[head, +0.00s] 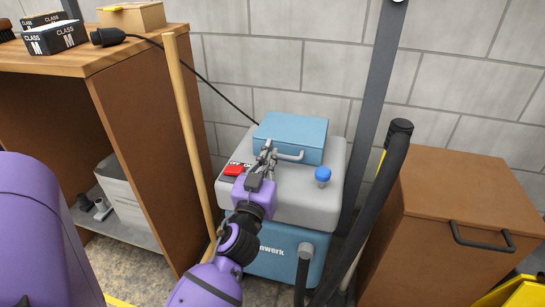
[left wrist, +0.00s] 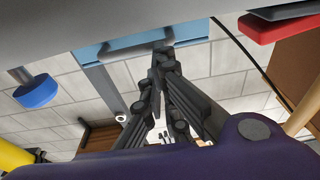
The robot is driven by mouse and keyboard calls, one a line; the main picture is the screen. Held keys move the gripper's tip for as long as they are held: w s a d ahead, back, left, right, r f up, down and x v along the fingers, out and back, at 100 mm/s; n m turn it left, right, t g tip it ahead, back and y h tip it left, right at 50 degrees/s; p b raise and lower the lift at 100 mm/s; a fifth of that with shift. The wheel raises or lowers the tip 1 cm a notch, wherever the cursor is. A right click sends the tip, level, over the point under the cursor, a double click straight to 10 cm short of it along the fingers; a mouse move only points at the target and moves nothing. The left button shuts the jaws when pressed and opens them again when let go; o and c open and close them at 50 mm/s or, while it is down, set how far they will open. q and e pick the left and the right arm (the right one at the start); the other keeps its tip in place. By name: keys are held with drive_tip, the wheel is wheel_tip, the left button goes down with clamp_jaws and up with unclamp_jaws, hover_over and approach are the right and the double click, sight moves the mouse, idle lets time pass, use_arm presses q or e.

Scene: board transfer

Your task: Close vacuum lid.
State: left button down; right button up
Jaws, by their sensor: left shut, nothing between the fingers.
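The vacuum (head: 285,250) has a blue body and a grey top (head: 305,205). Its blue lid (head: 290,132) lies on the rear of the grey top and looks flat, with a light handle (head: 290,156) on its front. In the left wrist view the lid (left wrist: 90,52) and its handle (left wrist: 130,45) show at the top. My left gripper (head: 267,150) is shut and empty, with its tips (left wrist: 162,55) close to the handle. I cannot tell whether they touch it. The purple wrist hides part of the grey top. My right gripper is not in view.
A red switch (head: 233,170) and a blue knob (head: 323,174) sit on the grey top. A wooden pole (head: 185,120) and shelf (head: 140,110) stand left. A black-handled tube (head: 385,180) and brown cabinet (head: 450,215) stand right.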

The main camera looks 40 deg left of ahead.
use_arm(q)
drive_tip(key=shift+r, duration=0.15)
wheel_tip(320, 180, up, 10)
idle(0.6)
drive_tip(key=shift+f, duration=0.2)
